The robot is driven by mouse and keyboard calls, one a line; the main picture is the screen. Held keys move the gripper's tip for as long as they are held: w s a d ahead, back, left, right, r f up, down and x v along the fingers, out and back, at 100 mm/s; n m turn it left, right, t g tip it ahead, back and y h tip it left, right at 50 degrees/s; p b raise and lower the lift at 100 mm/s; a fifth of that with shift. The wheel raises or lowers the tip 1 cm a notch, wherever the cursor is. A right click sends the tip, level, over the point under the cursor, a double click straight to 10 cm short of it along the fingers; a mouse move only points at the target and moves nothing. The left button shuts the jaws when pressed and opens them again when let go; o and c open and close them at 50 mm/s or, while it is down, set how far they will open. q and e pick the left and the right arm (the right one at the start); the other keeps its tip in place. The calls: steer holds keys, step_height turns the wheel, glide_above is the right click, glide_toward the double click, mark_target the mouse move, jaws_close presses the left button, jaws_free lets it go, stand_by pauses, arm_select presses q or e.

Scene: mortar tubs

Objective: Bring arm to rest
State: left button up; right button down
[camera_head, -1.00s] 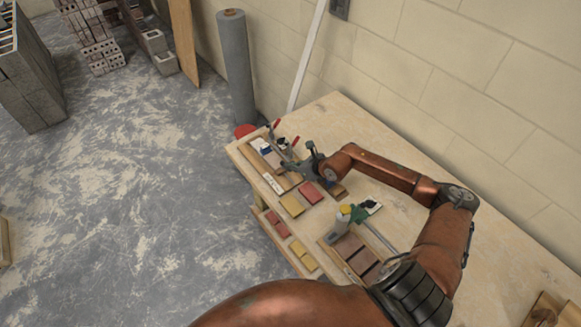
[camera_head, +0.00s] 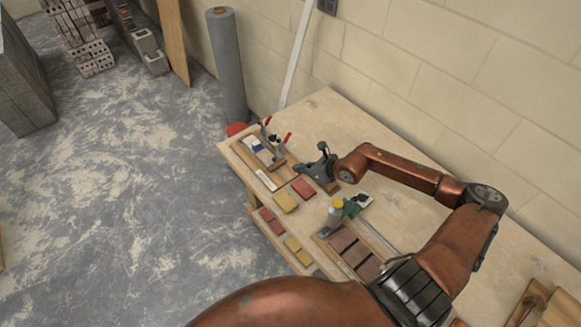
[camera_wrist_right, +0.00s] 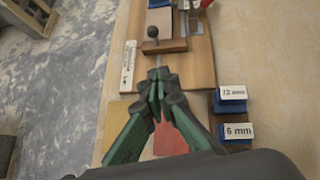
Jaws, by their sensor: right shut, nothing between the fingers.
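My right gripper (camera_head: 306,167) is shut and empty over the wooden worktable (camera_head: 400,178). Its arm reaches in from the right. In the right wrist view the gripper's green fingers (camera_wrist_right: 158,90) meet at their tips, just short of a wooden fixture (camera_wrist_right: 172,46) with a dark round knob. The fixture also shows in the head view (camera_head: 272,160), left of the gripper, with red-handled clamps on it. Whether the fingertips touch anything cannot be told. My left gripper does not show.
Yellow tile (camera_head: 285,201) and red tile (camera_head: 303,188) lie by the fixture. Blocks labelled 12 mm (camera_wrist_right: 232,93) and 6 mm (camera_wrist_right: 238,131) sit right of the fingers. A grey roll (camera_head: 227,68) stands behind the table.

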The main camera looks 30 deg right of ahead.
steer(key=shift+v, duration=1.85)
steer(key=shift+f, duration=0.1)
steer(key=x, duration=1)
steer(key=shift+w, duration=0.25)
steer(key=w, duration=0.2)
steer(key=w+a, duration=0.1)
steer(key=shift+w+r+b, duration=0.15)
steer(key=shift+r+b, duration=0.15)
steer(key=shift+r, duration=0.05)
steer(key=shift+s+d+r, duration=0.15)
steer(key=shift+s, duration=0.2)
steer(key=shift+w, duration=0.1)
